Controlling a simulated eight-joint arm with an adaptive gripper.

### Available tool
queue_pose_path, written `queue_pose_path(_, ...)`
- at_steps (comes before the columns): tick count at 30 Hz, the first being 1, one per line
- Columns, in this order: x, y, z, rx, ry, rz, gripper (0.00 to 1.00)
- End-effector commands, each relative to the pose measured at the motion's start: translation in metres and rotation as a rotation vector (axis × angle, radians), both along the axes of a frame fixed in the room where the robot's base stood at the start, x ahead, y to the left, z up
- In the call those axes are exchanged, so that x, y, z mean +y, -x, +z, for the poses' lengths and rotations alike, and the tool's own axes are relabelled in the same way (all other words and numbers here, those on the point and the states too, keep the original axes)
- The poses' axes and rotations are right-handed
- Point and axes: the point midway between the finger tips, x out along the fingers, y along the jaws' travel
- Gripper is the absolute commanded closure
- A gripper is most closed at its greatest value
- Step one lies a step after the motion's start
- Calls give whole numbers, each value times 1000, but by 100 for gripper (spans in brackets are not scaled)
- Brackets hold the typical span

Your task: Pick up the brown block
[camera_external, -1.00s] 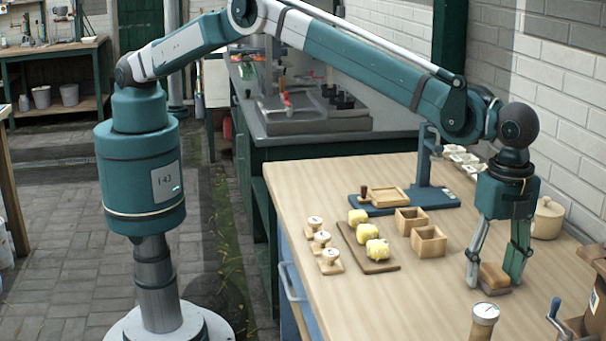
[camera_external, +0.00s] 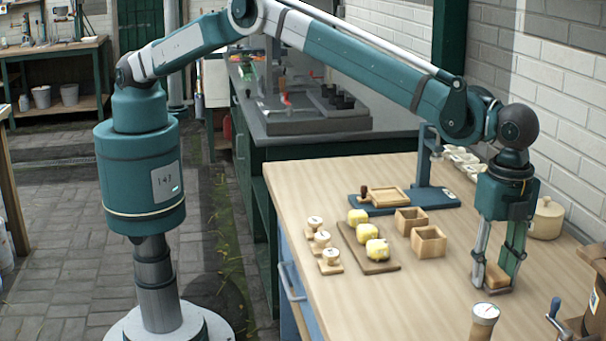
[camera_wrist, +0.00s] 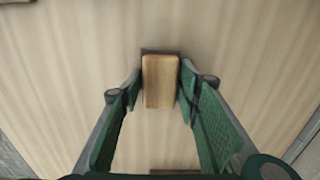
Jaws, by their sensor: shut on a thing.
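The brown block (camera_external: 497,277) is a small oblong block at the right of the wooden table, with a darker layer or shadow along its lower edge. My gripper (camera_external: 494,286) points straight down with its fingers on either side of the block. In the wrist view the block (camera_wrist: 160,82) stands between the green finger pads (camera_wrist: 159,91), near their tips. My gripper is shut on it. The block is at or very close to the tabletop; I cannot tell whether there is a gap under it.
Two open wooden boxes (camera_external: 429,242) and a dark board (camera_external: 380,266) with yellow lumps lie to the left. A round lidded pot (camera_external: 547,218) stands behind my gripper. A gauge-topped post (camera_external: 485,312) stands in front. The table's middle front is clear.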

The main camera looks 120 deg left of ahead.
Motion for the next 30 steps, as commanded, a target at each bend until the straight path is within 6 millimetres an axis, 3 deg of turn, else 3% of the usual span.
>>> queue_pose_path(11,0,0,13,0,0,0,79)
queue_pose_path(30,0,0,94,0,0,0,79)
